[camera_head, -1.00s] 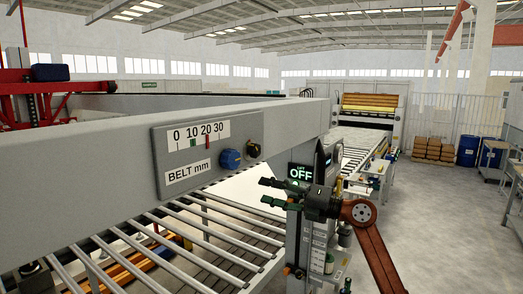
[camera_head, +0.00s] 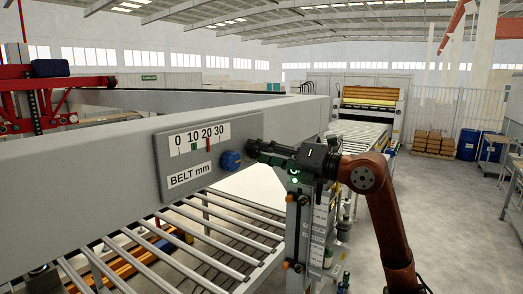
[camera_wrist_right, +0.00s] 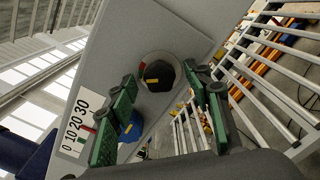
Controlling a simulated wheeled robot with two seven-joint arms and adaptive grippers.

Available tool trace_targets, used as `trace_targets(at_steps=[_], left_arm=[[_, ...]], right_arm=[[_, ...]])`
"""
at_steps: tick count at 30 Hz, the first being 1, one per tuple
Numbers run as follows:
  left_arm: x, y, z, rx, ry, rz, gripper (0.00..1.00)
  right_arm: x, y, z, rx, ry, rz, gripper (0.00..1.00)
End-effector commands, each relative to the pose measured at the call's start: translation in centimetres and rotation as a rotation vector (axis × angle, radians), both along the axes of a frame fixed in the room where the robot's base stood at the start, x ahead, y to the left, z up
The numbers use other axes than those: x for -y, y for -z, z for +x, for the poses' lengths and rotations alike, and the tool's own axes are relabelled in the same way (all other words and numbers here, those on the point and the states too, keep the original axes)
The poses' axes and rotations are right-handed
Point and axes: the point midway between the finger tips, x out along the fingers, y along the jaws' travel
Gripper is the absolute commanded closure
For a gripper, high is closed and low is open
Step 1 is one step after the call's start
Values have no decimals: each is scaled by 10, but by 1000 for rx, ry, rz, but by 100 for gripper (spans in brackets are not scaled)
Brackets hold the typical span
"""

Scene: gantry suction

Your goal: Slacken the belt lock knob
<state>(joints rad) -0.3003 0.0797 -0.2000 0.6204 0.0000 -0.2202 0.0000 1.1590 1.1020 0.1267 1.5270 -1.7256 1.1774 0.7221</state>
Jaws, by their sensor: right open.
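The belt panel (camera_head: 172,190) is a grey plate on the side of a long grey beam, with a 0 to 30 scale, green and red marks, and a "BELT mm" label. A blue knob (camera_head: 231,160) is on it, also in the right wrist view (camera_wrist_right: 131,128). The black lock knob (camera_wrist_right: 158,74) with a yellow mark shows in the right wrist view; the gripper hides it in the head view. My right gripper (camera_head: 254,150) is open in front of the black knob, its fingers on either side of it; contact cannot be told. My left gripper is out of view.
A roller conveyor (camera_head: 218,235) runs under the beam. A control post (camera_head: 299,235) with a green light stands below my right arm. Blue barrels (camera_head: 467,143) and stacked boxes (camera_head: 433,144) are far right. The floor at right is clear.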

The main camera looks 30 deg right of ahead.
Motion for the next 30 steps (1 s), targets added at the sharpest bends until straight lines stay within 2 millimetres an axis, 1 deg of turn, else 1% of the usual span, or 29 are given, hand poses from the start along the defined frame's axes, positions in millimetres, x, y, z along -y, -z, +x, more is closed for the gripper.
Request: trace_targets(at_steps=[9, 11, 27, 30], left_arm=[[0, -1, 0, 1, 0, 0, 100], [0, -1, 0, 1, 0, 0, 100], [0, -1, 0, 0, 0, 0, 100], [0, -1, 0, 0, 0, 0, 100]], right_arm=[[-2, 0, 3, 0, 0, 0, 54], [-2, 0, 3, 0, 0, 0, 58], [-2, 1, 3, -1, -1, 0, 95], [-2, 1, 3, 0, -1, -1, 96]])
